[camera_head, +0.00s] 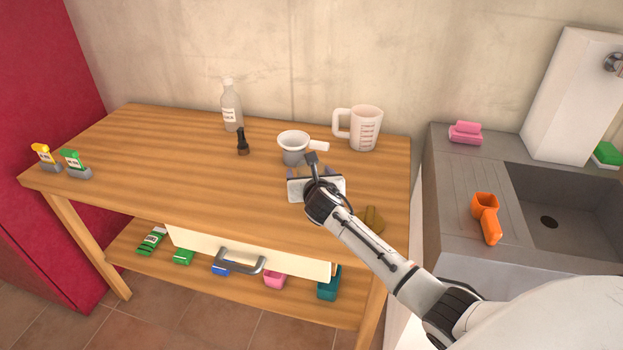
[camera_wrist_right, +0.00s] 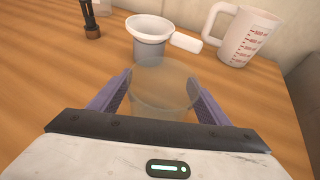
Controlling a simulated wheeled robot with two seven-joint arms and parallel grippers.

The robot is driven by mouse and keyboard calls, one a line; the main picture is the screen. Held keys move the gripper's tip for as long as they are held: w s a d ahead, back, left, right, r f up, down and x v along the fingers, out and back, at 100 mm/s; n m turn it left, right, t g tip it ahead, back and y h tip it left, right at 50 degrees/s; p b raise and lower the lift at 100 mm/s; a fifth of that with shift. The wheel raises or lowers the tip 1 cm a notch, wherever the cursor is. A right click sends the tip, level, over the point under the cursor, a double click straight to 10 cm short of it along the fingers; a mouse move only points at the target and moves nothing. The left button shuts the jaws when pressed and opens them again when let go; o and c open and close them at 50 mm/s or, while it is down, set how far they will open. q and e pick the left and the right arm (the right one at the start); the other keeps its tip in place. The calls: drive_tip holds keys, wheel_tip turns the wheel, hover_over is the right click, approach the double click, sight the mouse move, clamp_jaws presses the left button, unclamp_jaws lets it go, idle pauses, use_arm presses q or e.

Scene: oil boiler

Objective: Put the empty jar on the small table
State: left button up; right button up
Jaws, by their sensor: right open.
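A clear, empty-looking jar (camera_wrist_right: 163,88) stands on the wooden table in the right wrist view. My right gripper (camera_wrist_right: 160,80) is open, with one finger on each side of the jar; I cannot tell whether they touch it. In the head view my right gripper (camera_head: 306,172) is low over the right part of the wooden table (camera_head: 190,185), and the jar is hidden or too faint to make out there. I cannot tell whether this table is the small one. My left gripper is not in view.
A sink (camera_head: 570,205) is at right. The table's left middle is clear.

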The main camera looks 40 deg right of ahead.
drive_tip(key=p+v, duration=0.1)
drive_tip(key=v, duration=0.9)
drive_tip(key=shift+s+a+r+p, duration=0.1)
drive_tip(key=shift+s+r+p, duration=0.05)
drive_tip(key=shift+p, duration=0.25)
drive_tip(key=shift+s+a+r, duration=0.25)
drive_tip(key=shift+s+a, duration=0.05)
drive_tip(key=shift+s, duration=0.25)
